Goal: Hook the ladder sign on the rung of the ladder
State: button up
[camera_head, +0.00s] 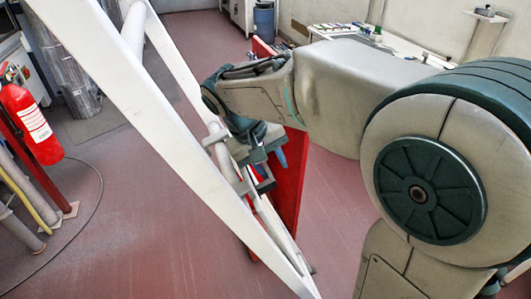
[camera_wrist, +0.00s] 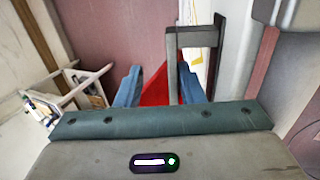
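The white ladder (camera_head: 150,130) stands at the left of the head view, and its rung (camera_head: 218,150) runs between the rails. The sign's dark grey hooks (camera_head: 240,186) are at this rung and appear to lie over it; exact seating is unclear. The sign's pale panel (camera_head: 268,218) hangs below, seen nearly edge-on and partly hidden by the rail. In the wrist view one grey hook (camera_wrist: 196,38) stands close to the right finger. My gripper (camera_wrist: 160,84) has its blue fingers spread wide, with no clear grip on the sign. In the head view it is mostly hidden behind the hooks.
A tall red panel (camera_head: 291,190) stands right behind the sign and my gripper. A workbench (camera_head: 335,32) with small items is at the back. A red fire extinguisher (camera_head: 32,125) and pipes are at the left. The reddish floor (camera_head: 130,225) is open left of the ladder.

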jog(key=v, duration=1.3)
jog(key=s+d+f+m+t+y, duration=0.2)
jog(key=s+d+f+m+y, duration=0.1)
jog(key=s+d+f, duration=0.8)
jog(key=d+f+y, duration=0.1)
jog(key=d+f, duration=0.3)
jog(key=shift+s+d+b, duration=0.25)
jog(key=shift+s+b, duration=0.1)
jog(key=shift+b, duration=0.05)
jog(key=shift+f, duration=0.1)
dwell(0.9)
